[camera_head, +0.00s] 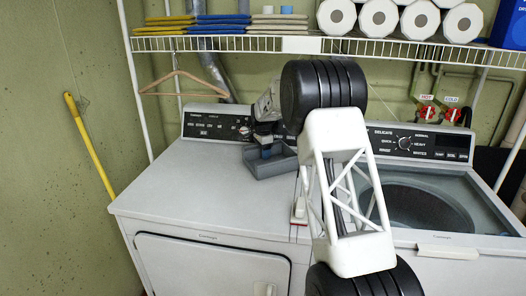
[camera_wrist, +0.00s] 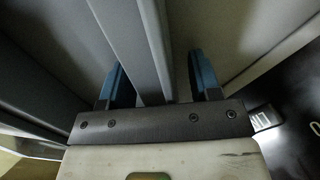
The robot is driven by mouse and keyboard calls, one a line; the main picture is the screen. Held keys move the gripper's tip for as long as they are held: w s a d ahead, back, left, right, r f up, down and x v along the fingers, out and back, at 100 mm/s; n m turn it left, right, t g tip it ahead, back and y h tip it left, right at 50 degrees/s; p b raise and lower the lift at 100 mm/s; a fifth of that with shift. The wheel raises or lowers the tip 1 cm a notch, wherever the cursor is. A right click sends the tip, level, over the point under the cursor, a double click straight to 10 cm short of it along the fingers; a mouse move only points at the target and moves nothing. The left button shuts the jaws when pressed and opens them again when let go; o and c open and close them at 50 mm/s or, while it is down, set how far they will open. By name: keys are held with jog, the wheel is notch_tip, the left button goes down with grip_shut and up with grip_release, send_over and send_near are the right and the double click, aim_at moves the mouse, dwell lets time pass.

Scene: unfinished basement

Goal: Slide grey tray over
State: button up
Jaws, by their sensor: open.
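The grey tray (camera_head: 275,168) is a shallow open box on top of the white dryer at its back right, near the control panel. My gripper (camera_head: 266,153) points down at the tray, partly hidden by my arm. In the wrist view, my gripper (camera_wrist: 158,65) is open, with one blue finger on each side of a grey wall of the tray (camera_wrist: 138,40). I cannot tell whether either finger touches that wall. The tray's right end is partly hidden in the head view.
The dryer top (camera_head: 190,200) is clear to the left and front of the tray. An open washer (camera_head: 420,207) stands at the right. A small red-and-white object (camera_head: 299,211) lies near the gap between them. A wire shelf (camera_head: 225,44) with cloths and paper rolls hangs above.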

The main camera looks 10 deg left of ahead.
aim_at(249, 183)
grip_shut()
jog(key=shift+s, duration=0.15)
jog(key=shift+s+a, duration=0.35)
jog(key=shift+s, duration=2.9)
jog(key=shift+s+a, duration=0.3)
jog(key=shift+s, duration=3)
jog(key=shift+s+a, duration=0.35)
jog(key=shift+s, duration=2.9)
grip_release()
jog(key=shift+r, duration=0.1)
notch_tip(249, 183, up, 8)
